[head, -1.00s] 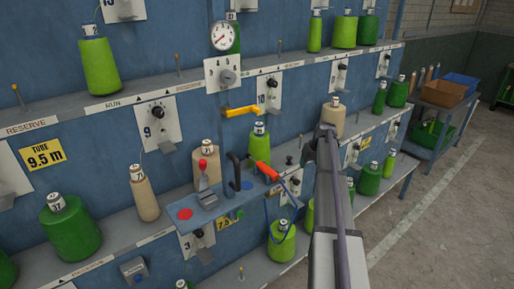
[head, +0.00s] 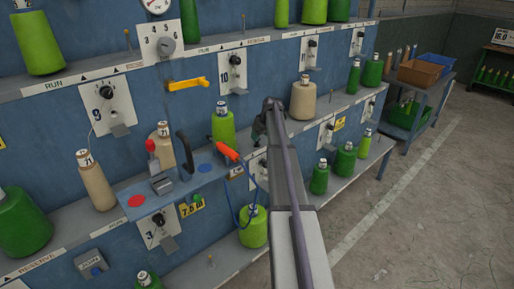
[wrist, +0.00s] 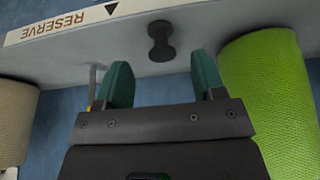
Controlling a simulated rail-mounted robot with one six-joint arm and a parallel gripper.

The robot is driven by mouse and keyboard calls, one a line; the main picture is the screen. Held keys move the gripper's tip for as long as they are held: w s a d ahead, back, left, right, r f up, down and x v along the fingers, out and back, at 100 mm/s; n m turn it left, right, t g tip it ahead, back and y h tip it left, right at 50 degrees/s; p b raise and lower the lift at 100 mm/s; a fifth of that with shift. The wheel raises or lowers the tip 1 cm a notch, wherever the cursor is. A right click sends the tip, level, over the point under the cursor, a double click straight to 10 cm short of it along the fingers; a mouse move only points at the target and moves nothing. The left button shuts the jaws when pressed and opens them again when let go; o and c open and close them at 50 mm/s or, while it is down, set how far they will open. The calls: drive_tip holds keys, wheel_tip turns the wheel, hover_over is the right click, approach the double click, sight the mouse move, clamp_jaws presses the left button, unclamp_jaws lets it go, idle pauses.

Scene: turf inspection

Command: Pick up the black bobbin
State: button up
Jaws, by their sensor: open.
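The black bobbin (wrist: 161,41) is small, with a narrow waist and wider ends. In the wrist view it stands on the grey shelf just beyond my open fingertips, roughly centred between them. My gripper (wrist: 163,78) has two green fingers, spread apart with nothing between them. In the head view my gripper (head: 260,126) is at the middle shelf, between a lime green cone and a beige cone. There my arm's end hides the bobbin, or it is too dark to make out.
A lime green cone (wrist: 272,100) stands close to the right finger in the wrist view. A beige cone (wrist: 14,122) is at the left, with a thin metal peg (wrist: 93,82) nearer. An orange-handled tool (head: 226,152) with a blue cord lies on the small bracket shelf.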

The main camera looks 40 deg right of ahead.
drive_tip(key=b+x, duration=0.4)
drive_tip(key=x, duration=0.1)
drive_tip(key=shift+w, duration=0.2)
drive_tip(key=shift+a+r, duration=0.1)
drive_tip(key=shift+r, duration=0.05)
drive_tip(key=c, duration=1)
